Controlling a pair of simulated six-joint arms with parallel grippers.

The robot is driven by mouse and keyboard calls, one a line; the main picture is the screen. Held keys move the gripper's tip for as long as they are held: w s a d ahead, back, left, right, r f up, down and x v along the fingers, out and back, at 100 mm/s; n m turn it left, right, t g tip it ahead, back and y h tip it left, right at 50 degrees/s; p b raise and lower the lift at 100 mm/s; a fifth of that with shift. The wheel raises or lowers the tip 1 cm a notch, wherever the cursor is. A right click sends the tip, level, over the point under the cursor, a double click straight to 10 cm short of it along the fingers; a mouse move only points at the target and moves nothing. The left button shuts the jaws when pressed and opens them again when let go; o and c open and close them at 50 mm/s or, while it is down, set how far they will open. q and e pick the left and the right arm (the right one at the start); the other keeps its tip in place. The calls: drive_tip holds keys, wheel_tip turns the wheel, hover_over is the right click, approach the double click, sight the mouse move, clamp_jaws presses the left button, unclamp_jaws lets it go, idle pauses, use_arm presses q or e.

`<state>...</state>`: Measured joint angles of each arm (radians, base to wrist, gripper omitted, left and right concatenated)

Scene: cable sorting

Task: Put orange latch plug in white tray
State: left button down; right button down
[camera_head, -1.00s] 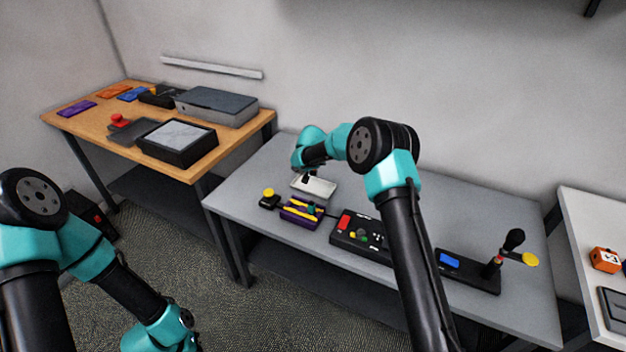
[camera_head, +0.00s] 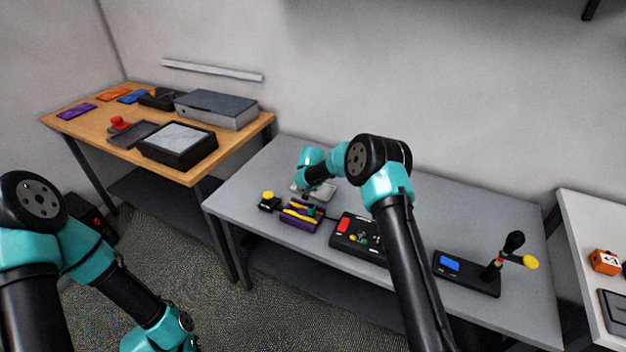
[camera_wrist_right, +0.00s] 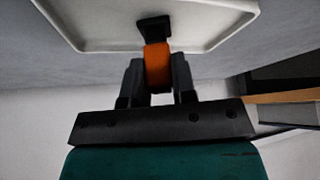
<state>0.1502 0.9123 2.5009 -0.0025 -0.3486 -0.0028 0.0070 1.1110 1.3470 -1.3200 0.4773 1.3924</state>
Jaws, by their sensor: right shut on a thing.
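The orange latch plug (camera_wrist_right: 157,66) shows in the right wrist view, with a black end (camera_wrist_right: 154,27) that overlaps the white tray in the picture. My right gripper (camera_wrist_right: 158,78) is shut on the plug's orange body, one finger on each side. The white tray (camera_wrist_right: 205,42) fills the top of that view, its rim close by the plug. I cannot tell whether the plug touches the tray. In the head view the tray (camera_head: 326,192) lies on the grey table, partly hidden by my right wrist. My left arm comes in at the lower left; its fingertips do not show.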

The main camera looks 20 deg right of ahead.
drive_tip(key=shift+f, duration=0.2)
drive_tip(key=c, duration=0.9)
unclamp_jaws()
drive_tip(key=shift+c, duration=0.2)
drive_tip(key=shift+r, duration=0.15)
drive_tip(key=shift+r, duration=0.2)
drive_tip(key=v, duration=1.2)
drive_tip(key=shift+f, duration=0.15)
